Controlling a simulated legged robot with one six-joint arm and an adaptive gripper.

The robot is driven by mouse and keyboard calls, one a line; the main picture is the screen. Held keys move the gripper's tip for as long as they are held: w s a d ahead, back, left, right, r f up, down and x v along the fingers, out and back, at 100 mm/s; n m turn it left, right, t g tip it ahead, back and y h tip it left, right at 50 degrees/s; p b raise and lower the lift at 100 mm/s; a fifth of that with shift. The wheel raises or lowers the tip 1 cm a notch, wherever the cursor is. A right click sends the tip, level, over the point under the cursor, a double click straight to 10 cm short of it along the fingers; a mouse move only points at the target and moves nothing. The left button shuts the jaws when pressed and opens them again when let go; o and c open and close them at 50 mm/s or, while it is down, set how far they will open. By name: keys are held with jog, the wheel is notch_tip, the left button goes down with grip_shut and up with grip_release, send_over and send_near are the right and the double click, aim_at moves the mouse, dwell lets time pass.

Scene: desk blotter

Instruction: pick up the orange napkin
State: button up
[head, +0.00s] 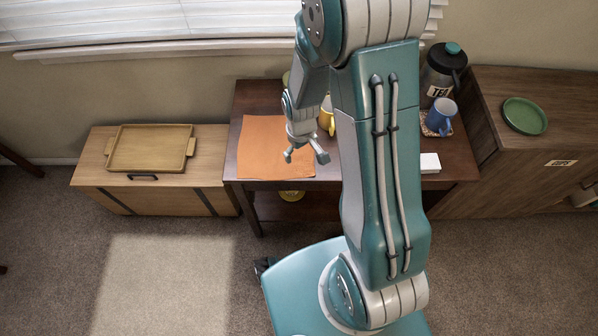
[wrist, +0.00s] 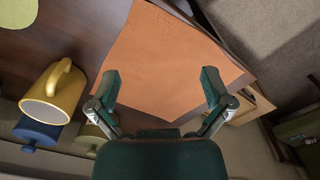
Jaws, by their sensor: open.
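The orange napkin (head: 262,140) lies flat on the left part of the dark wooden desk (head: 250,97) in the head view. In the wrist view the orange napkin (wrist: 170,62) fills the middle, beyond my fingertips. My gripper (head: 306,156) is above the napkin's right side in the head view. In the wrist view my gripper (wrist: 160,88) has its two fingers wide apart with nothing between them. I cannot tell the exact height above the cloth. My arm hides part of the desk to the right of the napkin.
A yellow mug (wrist: 56,92) stands close beside the napkin, with a blue lidded item (wrist: 38,133) near it. Farther right are a blue mug (head: 441,115), a dark tea jar (head: 441,72) and a white box (head: 430,163). A wooden tray (head: 148,165) sits on the low cabinet at left.

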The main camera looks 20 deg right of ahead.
aim_at(300, 173)
jog(key=shift+f, duration=5)
jog(key=shift+f, duration=0.15)
jog(key=shift+f, duration=0.4)
jog(key=c, duration=0.4)
notch_tip(300, 173, up, 5)
grip_shut()
notch_tip(300, 173, up, 7)
jog(key=shift+o, duration=2)
grip_release()
